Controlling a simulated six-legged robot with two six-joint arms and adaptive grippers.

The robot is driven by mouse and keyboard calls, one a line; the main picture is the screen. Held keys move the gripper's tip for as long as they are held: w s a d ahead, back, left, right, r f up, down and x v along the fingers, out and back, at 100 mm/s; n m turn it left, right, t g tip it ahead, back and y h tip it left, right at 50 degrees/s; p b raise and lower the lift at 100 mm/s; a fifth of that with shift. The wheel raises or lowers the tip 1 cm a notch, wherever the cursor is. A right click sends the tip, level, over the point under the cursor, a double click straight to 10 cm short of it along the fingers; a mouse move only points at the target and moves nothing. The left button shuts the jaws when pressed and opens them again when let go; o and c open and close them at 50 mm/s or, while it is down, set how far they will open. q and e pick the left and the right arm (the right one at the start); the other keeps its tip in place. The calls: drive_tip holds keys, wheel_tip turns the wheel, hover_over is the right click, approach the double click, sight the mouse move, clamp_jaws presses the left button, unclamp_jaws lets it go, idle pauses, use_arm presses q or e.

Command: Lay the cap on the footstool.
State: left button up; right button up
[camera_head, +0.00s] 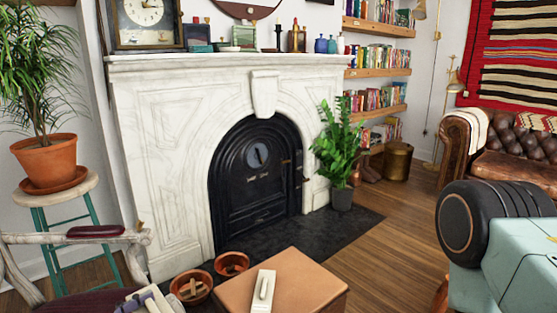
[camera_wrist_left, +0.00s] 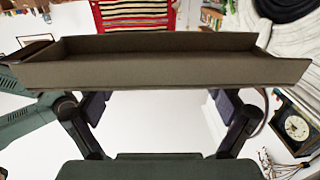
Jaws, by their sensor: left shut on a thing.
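In the left wrist view, my left gripper (camera_wrist_left: 160,105) has its two dark fingers reaching up to a wide olive-brown thing with raised edges. I take this for the cap (camera_wrist_left: 160,70). The gripper is shut on it; the fingertips are partly hidden behind it. My left gripper does not show in the head view. The footstool, a tan leather block (camera_head: 312,283), is at the bottom centre of the head view, its lower part cut off. A cream, remote-like object (camera_head: 263,290) lies on its top. My right gripper is not in view.
Two brown bowls (camera_head: 232,264) sit beside the footstool's left edge. An armchair (camera_head: 75,238) stands at left, a potted plant on a stool (camera_head: 58,195) behind it. The marble fireplace (camera_head: 165,160) is behind. Wooden floor (camera_head: 375,250) is clear to the right.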

use_arm(q)
drive_tip(key=shift+m+g+h, duration=0.7)
drive_tip(key=shift+g, duration=0.1)
drive_tip(key=s+d+r, duration=0.2)
drive_tip(key=s+d, duration=0.1)
drive_tip(key=s+d+r, duration=0.1)
drive_tip(key=s+d, duration=0.1)
drive_tip(key=shift+r, duration=0.3)
drive_tip(key=shift+a+r, duration=0.1)
drive_tip(key=shift+r, duration=0.15)
drive_tip(key=r+n+t+y, duration=0.1)
drive_tip(key=w+a+r+n+t+y, duration=0.1)
drive_tip(key=shift+w+r, duration=0.2)
drive_tip(key=shift+r, duration=0.1)
drive_tip(key=shift+w+a+r+n+t+y, duration=0.1)
drive_tip(key=shift+a+r+n+t+y, duration=0.05)
drive_tip(key=shift+n+t+y, duration=0.25)
drive_tip(key=shift+w+a+r+n+t+y, duration=0.1)
drive_tip(key=shift+n+t+y, duration=0.2)
drive_tip(key=shift+t+y, duration=0.1)
drive_tip(key=shift+f+n+t+y, duration=0.35)
drive_tip(key=shift+n+t+y, duration=0.2)
drive_tip(key=shift+y, duration=0.35)
drive_tip(key=shift+s+f+n+t+y, duration=0.25)
drive_tip(key=shift+s+f+n+y, duration=0.1)
drive_tip(key=shift+f+n+y, duration=0.2)
drive_tip(key=shift+s+d+f+h, duration=0.35)
drive_tip(key=shift+s+d+f, duration=0.4)
drive_tip(key=shift+d+f, duration=0.15)
drive_tip(key=shift+a, duration=0.1)
